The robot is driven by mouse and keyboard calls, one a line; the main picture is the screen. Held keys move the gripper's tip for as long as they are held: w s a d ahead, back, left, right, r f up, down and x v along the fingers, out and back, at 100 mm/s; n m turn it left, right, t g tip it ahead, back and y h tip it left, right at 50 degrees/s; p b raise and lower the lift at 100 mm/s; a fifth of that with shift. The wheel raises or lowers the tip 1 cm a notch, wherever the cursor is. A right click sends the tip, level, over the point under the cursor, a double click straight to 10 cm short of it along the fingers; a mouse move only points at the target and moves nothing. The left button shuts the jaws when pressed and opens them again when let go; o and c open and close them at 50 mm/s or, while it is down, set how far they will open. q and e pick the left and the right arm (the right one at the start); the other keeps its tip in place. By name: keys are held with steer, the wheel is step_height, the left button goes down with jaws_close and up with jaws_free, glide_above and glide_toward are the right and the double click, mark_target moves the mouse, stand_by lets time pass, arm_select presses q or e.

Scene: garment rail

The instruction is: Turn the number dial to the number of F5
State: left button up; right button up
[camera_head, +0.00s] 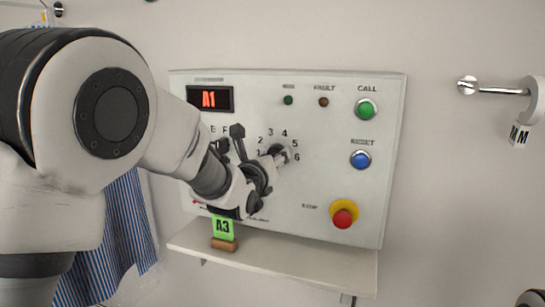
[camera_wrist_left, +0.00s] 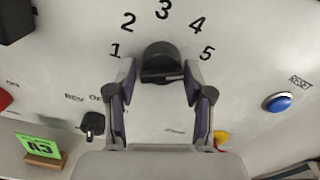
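The number dial is a dark knob (camera_wrist_left: 160,60) on the white control panel (camera_head: 330,130), ringed by printed numbers. The numbers 1 to 5 show above it in the left wrist view; a 6 also shows in the head view. I cannot tell which number its pointer faces. My left gripper (camera_head: 276,156) is at the dial. In the left wrist view its two fingers (camera_wrist_left: 161,75) stand apart on either side of the knob, with gaps visible. The display (camera_head: 210,99) reads A1 in red. The letters E and F show left of the numbers; the letter dial is mostly hidden.
A green button (camera_head: 367,109), a blue reset button (camera_head: 360,160) and a red stop button (camera_head: 343,216) line the panel's right side. A green A3 card (camera_head: 223,228) stands on the shelf (camera_head: 300,266) below. A dark key switch (camera_wrist_left: 93,124) is below-left of the dial.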

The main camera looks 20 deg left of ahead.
arm_select(q)
steer(key=shift+r, duration=0.15)
steer(key=s, duration=1.2)
steer(key=shift+a, duration=0.2)
